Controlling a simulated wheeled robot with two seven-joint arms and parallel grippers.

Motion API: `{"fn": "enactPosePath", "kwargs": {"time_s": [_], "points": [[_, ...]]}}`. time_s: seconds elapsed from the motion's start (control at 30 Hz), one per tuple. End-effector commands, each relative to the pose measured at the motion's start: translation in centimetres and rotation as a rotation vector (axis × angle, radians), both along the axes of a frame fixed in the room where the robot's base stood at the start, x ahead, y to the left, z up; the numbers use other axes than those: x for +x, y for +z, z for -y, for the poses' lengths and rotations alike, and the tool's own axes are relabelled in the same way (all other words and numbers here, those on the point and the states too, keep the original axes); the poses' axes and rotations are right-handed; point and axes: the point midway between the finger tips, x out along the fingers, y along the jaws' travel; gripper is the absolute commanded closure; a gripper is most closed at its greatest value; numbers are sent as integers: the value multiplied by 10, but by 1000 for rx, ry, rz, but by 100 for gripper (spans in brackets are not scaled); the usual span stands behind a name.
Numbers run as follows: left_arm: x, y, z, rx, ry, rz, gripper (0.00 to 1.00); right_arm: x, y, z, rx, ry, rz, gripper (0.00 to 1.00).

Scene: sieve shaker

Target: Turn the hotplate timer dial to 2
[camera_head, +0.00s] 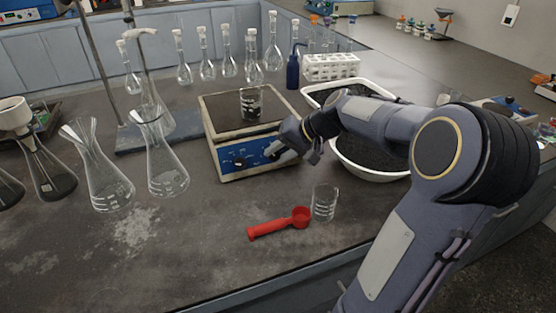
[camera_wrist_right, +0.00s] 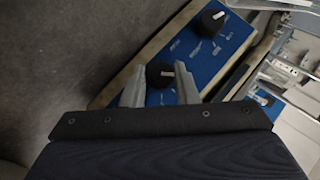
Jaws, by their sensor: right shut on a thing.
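The hotplate (camera_head: 222,115) stands on the dark bench, with a blue control panel (camera_head: 250,157) on its front. The panel has two black dials. The left dial (camera_head: 240,163) is free; it also shows in the right wrist view (camera_wrist_right: 213,17). My right gripper (camera_head: 277,150) is at the right dial. In the right wrist view the two fingers (camera_wrist_right: 160,88) are on either side of that black dial (camera_wrist_right: 159,73), shut on it. The panel's markings are too small to read, so I cannot tell the setting or which dial is the timer. My left gripper is out of view.
A beaker with dark contents (camera_head: 251,108) stands on the hotplate. A red scoop (camera_head: 278,224) and an empty beaker (camera_head: 324,204) are in front. Glass flasks (camera_head: 163,165) stand at left. A white basin (camera_head: 366,173) of dark material lies under my right arm.

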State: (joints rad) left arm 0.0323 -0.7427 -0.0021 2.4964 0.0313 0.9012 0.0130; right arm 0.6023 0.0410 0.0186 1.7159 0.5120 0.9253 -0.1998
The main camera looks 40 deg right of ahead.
Motion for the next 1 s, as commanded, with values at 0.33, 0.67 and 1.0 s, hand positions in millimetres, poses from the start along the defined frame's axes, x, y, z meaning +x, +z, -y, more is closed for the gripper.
{"fn": "enactPosePath", "kwargs": {"time_s": [0.33, 0.67, 1.0], "points": [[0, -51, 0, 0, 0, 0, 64, -2, -9, 3, 283, -120, 92, 96], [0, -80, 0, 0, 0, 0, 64, -3, -10, 2, 483, -202, 154, 96], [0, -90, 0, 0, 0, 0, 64, -4, -8, 2, 570, -239, 181, 96]]}}
